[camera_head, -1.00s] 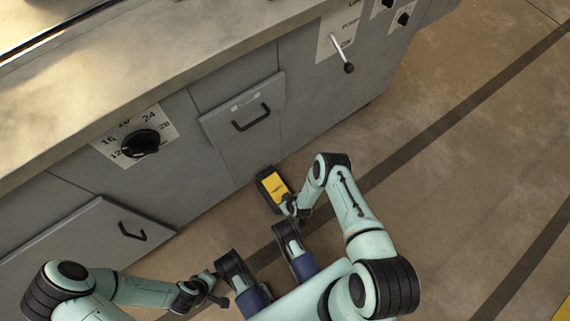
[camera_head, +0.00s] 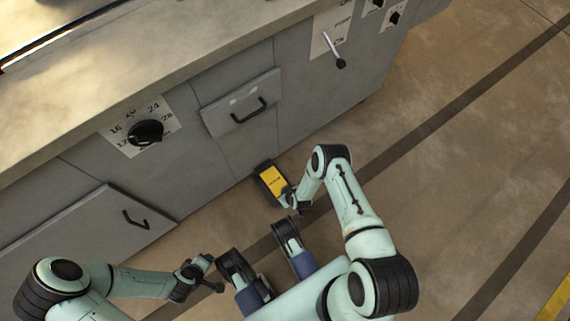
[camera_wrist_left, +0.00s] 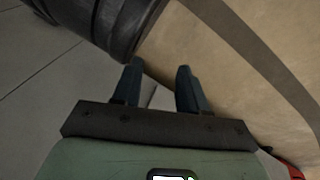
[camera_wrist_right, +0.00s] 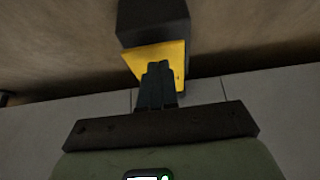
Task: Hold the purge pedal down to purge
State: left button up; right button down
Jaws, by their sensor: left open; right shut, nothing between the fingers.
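The purge pedal, a yellow plate on a dark block (camera_head: 273,180), stands on the floor at the foot of the machine, below the small handled panel. In the right wrist view its yellow plate (camera_wrist_right: 140,58) is just beyond my fingertips. My right gripper (camera_head: 284,198) is at the pedal's near end; it shows shut and empty in the right wrist view (camera_wrist_right: 158,66), with its tips overlapping the yellow plate. I cannot tell whether they press on it. My left gripper (camera_head: 214,272) is open and empty, away from the pedal; its fingers show apart in the left wrist view (camera_wrist_left: 158,68).
The grey machine has a dial (camera_head: 146,132), a small handled panel (camera_head: 240,103), a larger handled panel (camera_head: 90,240) at the lower left and a lever (camera_head: 340,62) at the upper right. Open floor (camera_head: 460,170) lies to the right.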

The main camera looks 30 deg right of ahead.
pick_arm(q)
jog(key=s+d+r+g+p, duration=0.1)
jog(key=s+d+r+p, duration=0.2)
jog(key=r, duration=0.1)
jog(key=shift+r+h, duration=0.15)
jog(key=shift+h, duration=0.25)
pick_arm(e)
jog(key=v, duration=0.8)
jog(key=shift+s+d, duration=0.2)
